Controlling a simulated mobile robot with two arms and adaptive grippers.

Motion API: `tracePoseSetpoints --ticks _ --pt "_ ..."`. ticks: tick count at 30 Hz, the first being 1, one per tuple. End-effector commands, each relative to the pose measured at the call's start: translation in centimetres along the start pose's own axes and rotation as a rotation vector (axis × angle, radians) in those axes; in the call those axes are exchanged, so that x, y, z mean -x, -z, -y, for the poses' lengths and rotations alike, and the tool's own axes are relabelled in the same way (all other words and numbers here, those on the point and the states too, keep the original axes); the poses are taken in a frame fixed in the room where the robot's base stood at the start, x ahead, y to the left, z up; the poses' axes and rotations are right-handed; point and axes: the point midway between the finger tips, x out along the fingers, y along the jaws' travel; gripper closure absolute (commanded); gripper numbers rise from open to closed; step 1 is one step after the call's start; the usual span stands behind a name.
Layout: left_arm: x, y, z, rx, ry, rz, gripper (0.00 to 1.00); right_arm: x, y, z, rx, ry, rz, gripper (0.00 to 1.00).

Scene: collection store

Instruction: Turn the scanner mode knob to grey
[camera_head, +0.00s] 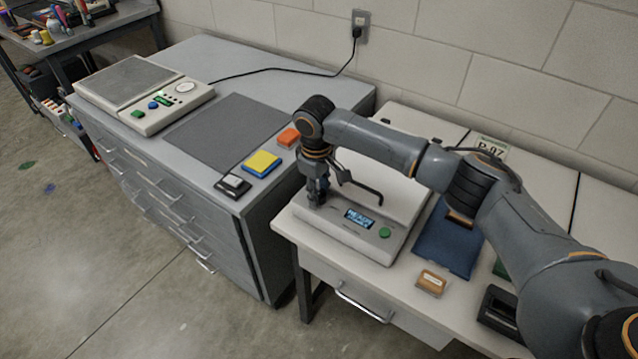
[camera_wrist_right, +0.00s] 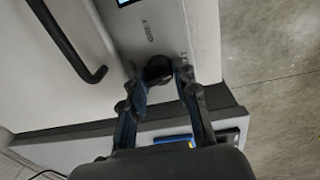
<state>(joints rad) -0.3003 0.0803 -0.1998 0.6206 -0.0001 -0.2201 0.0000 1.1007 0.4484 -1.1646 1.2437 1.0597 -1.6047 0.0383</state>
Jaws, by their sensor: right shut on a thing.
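The scanner (camera_head: 352,239) is a pale flat box on the right-hand table, with a lit blue display (camera_head: 359,219) reading READY and a green button (camera_head: 385,232). My right gripper (camera_head: 317,198) points down at the left end of its front panel. In the right wrist view its two fingers (camera_wrist_right: 161,84) are shut on the dark round mode knob (camera_wrist_right: 158,68), one on each side. The label GREY (camera_wrist_right: 148,31) is printed beside the knob, with another label partly hidden by a finger. The knob's pointer direction cannot be made out. My left gripper is not in view.
A black bar handle (camera_head: 362,190) rises beside my right gripper. A blue folder (camera_head: 447,238) and a small orange-brown box (camera_head: 431,281) lie right of the scanner. The grey cabinet (camera_head: 265,222) at left carries another device (camera_head: 143,92) and several small coloured boxes.

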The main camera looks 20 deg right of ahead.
Motion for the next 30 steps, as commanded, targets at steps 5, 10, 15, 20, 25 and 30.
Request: tracePoseSetpoints --ticks 5,10,15,20,25,30 --pt "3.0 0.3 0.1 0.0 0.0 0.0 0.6 0.6 -0.1 0.2 0.16 0.004 -0.006 1.0" --pt "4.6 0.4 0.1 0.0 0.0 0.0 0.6 0.5 -0.1 0.2 0.321 0.003 -0.016 1.0" --pt "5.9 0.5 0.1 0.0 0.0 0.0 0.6 0.3 -0.1 0.2 0.484 0.003 -0.026 1.0" --pt "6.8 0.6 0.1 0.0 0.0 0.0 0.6 0.3 -0.1 0.2 0.634 0.003 -0.034 1.0" --pt "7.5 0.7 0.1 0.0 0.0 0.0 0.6 0.2 -0.1 0.3 0.797 0.003 -0.044 1.0" --pt "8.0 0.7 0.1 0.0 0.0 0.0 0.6 0.1 -0.2 0.3 0.955 0.003 -0.052 1.0"
